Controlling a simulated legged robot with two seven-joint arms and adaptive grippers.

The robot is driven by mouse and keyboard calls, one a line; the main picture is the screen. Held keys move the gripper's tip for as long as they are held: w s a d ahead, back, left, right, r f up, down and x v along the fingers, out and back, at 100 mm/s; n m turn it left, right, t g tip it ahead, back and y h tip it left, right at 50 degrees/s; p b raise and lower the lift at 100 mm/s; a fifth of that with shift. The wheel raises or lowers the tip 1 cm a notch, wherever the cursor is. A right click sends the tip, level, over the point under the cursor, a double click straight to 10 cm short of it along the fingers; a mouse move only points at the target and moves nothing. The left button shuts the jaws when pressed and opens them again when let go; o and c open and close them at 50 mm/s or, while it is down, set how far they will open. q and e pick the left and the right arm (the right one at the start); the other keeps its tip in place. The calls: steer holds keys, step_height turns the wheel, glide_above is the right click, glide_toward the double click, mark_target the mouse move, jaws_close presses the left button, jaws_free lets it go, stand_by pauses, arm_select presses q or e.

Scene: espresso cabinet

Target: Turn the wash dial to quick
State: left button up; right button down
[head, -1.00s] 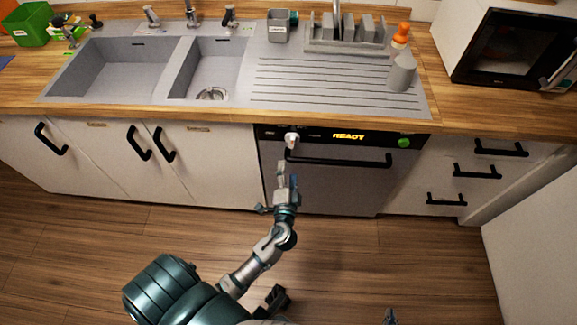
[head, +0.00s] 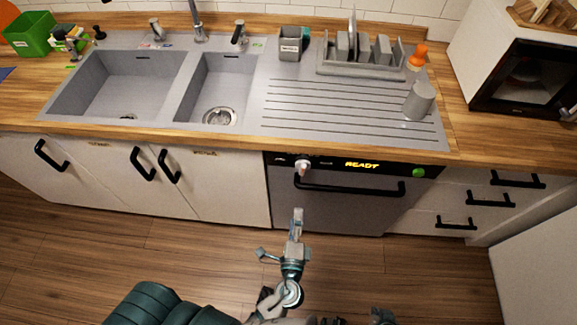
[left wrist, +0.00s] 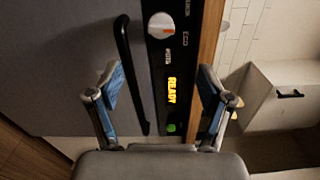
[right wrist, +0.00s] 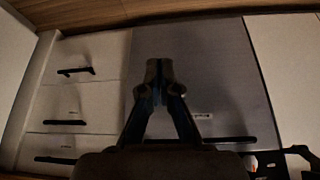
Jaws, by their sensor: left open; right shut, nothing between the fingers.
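The wash dial (head: 304,168) is a white knob with a reddish mark, on the black control strip (head: 345,166) of the grey dishwasher (head: 335,212). It also shows in the left wrist view (left wrist: 161,26), beyond the fingers. The labels around it are too small to read. My left gripper (head: 298,213) is open and empty, apart from the dial, in front of and below it in the head view. Its spread fingers show in the left wrist view (left wrist: 160,85). My right gripper (head: 383,316) is low at the bottom edge; in the right wrist view (right wrist: 160,72) it is shut and empty.
A black bar handle (head: 348,188) runs just below the control strip. A lit READY display (head: 362,165) and a green button (head: 419,172) lie right of the dial. The wooden counter edge (head: 230,142) overhangs above. The floor in front is clear.

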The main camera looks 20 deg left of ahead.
arm_select(q)
steer(key=w, duration=0.4)
glide_toward(301, 172)
steer(key=w+d, duration=0.1)
steer(key=w, duration=0.1)
steer(key=w+a, duration=0.1)
steer(key=w, duration=0.1)
steer(key=w+a, duration=0.1)
steer(key=w, duration=0.1)
steer(key=w+a, duration=0.2)
steer(key=shift+w+a+f, duration=0.1)
steer(key=shift+w, duration=0.3)
steer(key=shift+w+d, duration=0.2)
steer(key=shift+w, duration=0.05)
steer(key=shift+w+d, duration=0.1)
steer(key=shift+d, duration=0.5)
steer(key=shift+a, duration=0.25)
steer(key=c, duration=0.5)
steer(key=shift+a, duration=0.35)
steer(key=c, duration=0.7)
arm_select(e)
steer(key=shift+s+d+f+g, duration=0.15)
steer(key=shift+s+d+g, duration=0.15)
steer(key=shift+s, duration=0.2)
steer(key=shift+s+d+f+g, duration=0.1)
steer(key=shift+s+d+g, duration=0.15)
steer(key=shift+s, duration=0.2)
